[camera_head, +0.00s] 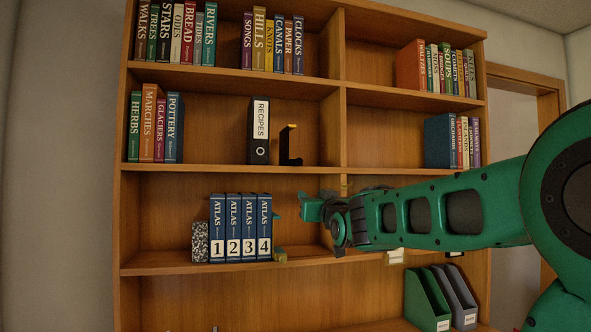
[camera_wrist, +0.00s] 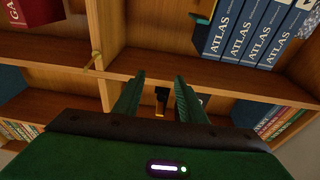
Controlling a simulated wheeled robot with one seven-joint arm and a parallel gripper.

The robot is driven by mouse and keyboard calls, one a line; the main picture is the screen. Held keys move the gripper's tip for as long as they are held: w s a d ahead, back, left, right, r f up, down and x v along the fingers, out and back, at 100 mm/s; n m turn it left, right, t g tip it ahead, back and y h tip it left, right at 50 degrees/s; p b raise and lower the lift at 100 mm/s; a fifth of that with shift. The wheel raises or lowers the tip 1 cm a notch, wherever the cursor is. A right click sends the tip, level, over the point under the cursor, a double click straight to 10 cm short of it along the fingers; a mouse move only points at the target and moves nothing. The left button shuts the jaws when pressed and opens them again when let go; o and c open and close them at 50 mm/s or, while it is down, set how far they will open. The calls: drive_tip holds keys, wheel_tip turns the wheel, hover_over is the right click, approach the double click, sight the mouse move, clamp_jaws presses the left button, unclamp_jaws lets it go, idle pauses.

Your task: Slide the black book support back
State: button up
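The black book support (camera_head: 290,148), an L shape with a yellow top edge, stands on the second visible shelf, just right of the white-labelled RECIPES binder (camera_head: 259,130). Its foot points right. In the wrist view, which looks upside down, the dark support (camera_wrist: 162,96) shows between and beyond my fingers, partly hidden by my gripper. My gripper (camera_head: 316,204) is open and empty, in front of the shelf below, right of the ATLAS books and lower than the support. Nothing seems to touch the fingers (camera_wrist: 160,76). How far the support sits from the shelf's front edge is hard to judge.
The blue ATLAS volumes (camera_head: 240,228) stand on the shelf below, with a teal and yellow piece (camera_head: 279,254) at their right. A vertical divider (camera_head: 343,118) stands right of the support. Shelf boards (camera_head: 220,170) lie between levels. Shelf space right of the support is clear up to the divider.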

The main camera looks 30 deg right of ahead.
sight(299, 162)
wheel_tip(299, 162, up, 6)
drive_tip(key=a+t, duration=0.1)
drive_tip(key=t, duration=0.2)
drive_tip(key=x, duration=1.1)
drive_tip(key=shift+w+a, duration=0.1)
drive_tip(key=shift+w, duration=0.05)
drive_tip(key=shift+c, duration=0.5)
clamp_jaws()
drive_tip(key=shift+a, duration=0.1)
